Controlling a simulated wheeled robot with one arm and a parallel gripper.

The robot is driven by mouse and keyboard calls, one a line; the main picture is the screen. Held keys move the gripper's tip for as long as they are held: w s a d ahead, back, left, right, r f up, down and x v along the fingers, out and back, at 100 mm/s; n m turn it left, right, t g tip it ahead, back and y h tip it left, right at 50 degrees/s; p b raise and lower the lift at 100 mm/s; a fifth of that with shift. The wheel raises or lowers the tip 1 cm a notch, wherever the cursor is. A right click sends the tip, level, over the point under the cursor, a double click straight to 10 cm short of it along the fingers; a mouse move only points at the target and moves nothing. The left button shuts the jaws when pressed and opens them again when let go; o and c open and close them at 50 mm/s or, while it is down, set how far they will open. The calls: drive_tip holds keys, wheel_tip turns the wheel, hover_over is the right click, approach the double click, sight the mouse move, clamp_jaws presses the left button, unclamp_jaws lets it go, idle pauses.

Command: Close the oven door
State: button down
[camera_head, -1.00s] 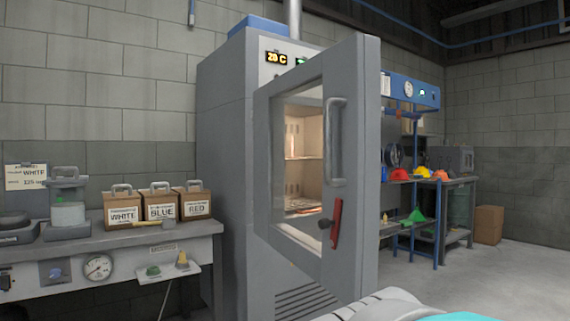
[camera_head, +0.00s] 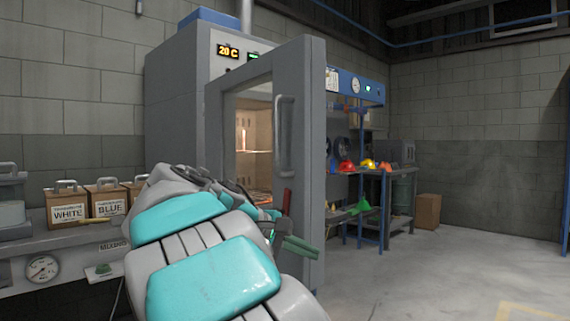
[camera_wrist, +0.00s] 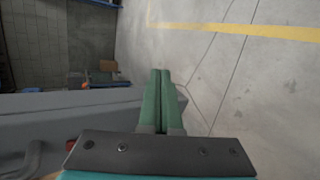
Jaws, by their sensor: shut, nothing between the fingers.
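The grey oven (camera_head: 180,120) stands against the wall with a lit interior. Its door (camera_head: 311,150) is open and swung out toward me, with a window, a grey bar handle (camera_head: 285,135) and a red lever (camera_head: 288,200) low down, partly hidden by my arm. My gripper (camera_head: 302,248), with green fingers, is in front of the door's lower part, near its free edge. In the wrist view the gripper (camera_wrist: 160,98) is shut and empty; its fingers lie alongside the door (camera_wrist: 80,120), which fills the left side. I cannot tell whether they touch it.
A bench with labelled boxes (camera_head: 67,206) stands left of the oven. A blue-framed workbench (camera_head: 372,172) with coloured hard-hat-like items is behind the door to the right. A cardboard box (camera_head: 427,211) sits on the floor. The floor (camera_head: 430,270) at right is clear.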

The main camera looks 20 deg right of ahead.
drive_tip(key=w+a+r+t+h, duration=0.1)
drive_tip(key=w+a+r+h, duration=0.15)
drive_tip(key=r, duration=0.25)
drive_tip(key=w+a+r+h, duration=0.1)
drive_tip(key=w+a+r, duration=0.1)
drive_tip(key=w+r, duration=0.25)
drive_tip(key=m+h, duration=0.2)
approach(301, 155)
drive_tip(key=shift+t, duration=0.4)
drive_tip(key=d+b, duration=0.1)
drive_tip(key=d, duration=0.2)
drive_tip(key=d+b, duration=0.1)
drive_tip(key=d, duration=0.1)
drive_tip(key=shift+w+f+b, duration=0.2)
drive_tip(key=shift+w+b, duration=0.15)
drive_tip(key=shift+w+d+r, duration=0.1)
drive_tip(key=shift+w+d, duration=0.05)
drive_tip(key=shift+d, duration=0.75)
drive_tip(key=shift+d, duration=0.1)
